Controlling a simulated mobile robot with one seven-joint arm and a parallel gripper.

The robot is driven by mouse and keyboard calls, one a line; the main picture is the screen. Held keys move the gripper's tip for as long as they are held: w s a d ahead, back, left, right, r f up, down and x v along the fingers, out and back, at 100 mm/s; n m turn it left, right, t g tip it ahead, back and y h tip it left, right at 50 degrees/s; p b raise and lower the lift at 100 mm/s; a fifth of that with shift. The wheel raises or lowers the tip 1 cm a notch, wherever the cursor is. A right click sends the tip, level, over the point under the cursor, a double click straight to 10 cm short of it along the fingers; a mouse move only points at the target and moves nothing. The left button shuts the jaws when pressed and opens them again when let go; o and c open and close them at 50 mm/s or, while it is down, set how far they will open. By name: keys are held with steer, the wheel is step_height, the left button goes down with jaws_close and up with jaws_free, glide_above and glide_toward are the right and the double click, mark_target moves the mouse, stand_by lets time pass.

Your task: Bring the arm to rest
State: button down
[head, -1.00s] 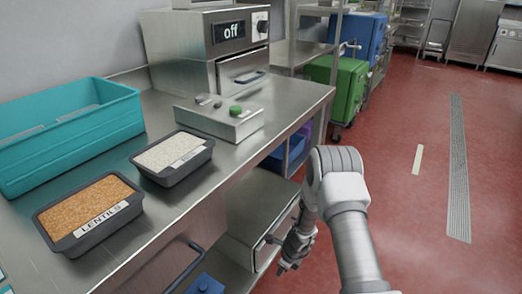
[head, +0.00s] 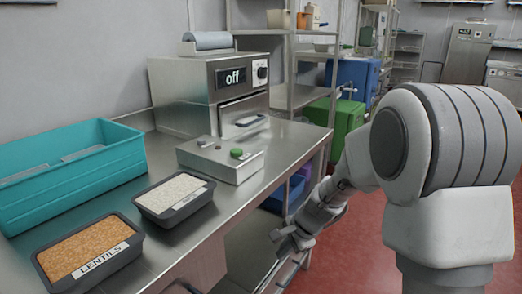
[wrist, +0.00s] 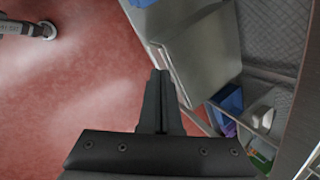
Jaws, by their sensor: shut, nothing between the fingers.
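My gripper (head: 280,238) is shut and empty, hanging in front of the steel counter's front edge in the head view. My arm is bent, with its large white and grey joint filling the right side of that view. In the wrist view my gripper's dark fingers (wrist: 160,75) are together, with red floor to the left and the counter's lower part to the right. Nothing is held.
The steel counter (head: 215,225) carries a teal crate (head: 75,190), a lentils tub (head: 55,285), a tub of white grains (head: 160,218), a button box (head: 205,168) and a machine reading "off" (head: 190,97). A green bin (head: 345,118) stands behind. Red floor (wrist: 60,110) lies clear.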

steer(key=s+d+r+n+t+h, duration=0.1)
steer(key=s+d+r+n, duration=0.2)
steer(key=s+r+n, duration=0.7)
steer(key=s+d+r+n+t+h, duration=0.1)
steer(key=s+d+r+n, duration=0.2)
steer(key=s, duration=0.4)
steer(key=s+d+r+h, duration=0.2)
steer(key=s+r, duration=0.3)
steer(key=s, duration=0.3)
step_height(320, 180, up, 22)
steer(key=p, duration=2.2)
steer(key=shift+d+r, duration=0.15)
steer(key=shift+s, duration=0.1)
